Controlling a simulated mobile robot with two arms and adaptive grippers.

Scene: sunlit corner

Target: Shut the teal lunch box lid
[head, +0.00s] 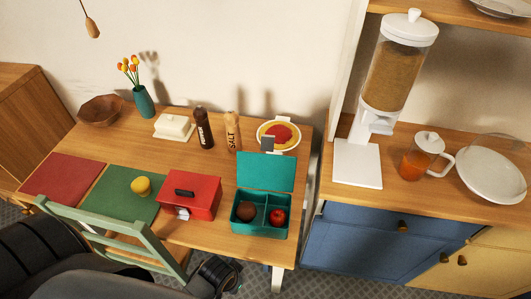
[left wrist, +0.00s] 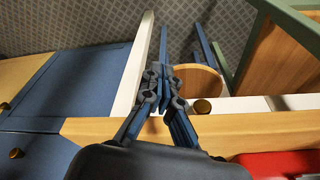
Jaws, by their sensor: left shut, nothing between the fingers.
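The teal lunch box (head: 260,231) stands near the front right of the wooden table in the head view. Its lid (head: 266,172) is open, raised at the back. A brown round item (head: 246,211) lies in the left compartment and a red apple (head: 277,216) in the right one. My left gripper (left wrist: 165,90) shows in the left wrist view, shut and empty, by the table's front edge. In the head view only dark parts of my left arm show at the bottom; the fingertips cannot be made out. The teal box is outside the left wrist view. My right gripper is not in view.
A red lunch box (head: 189,196) stands shut just left of the teal one. A green chair (head: 112,239) is at the table's front. Salt (head: 232,132) and pepper (head: 204,128) mills and a plate of food (head: 293,143) stand behind. A blue cabinet (head: 379,243) is at the right.

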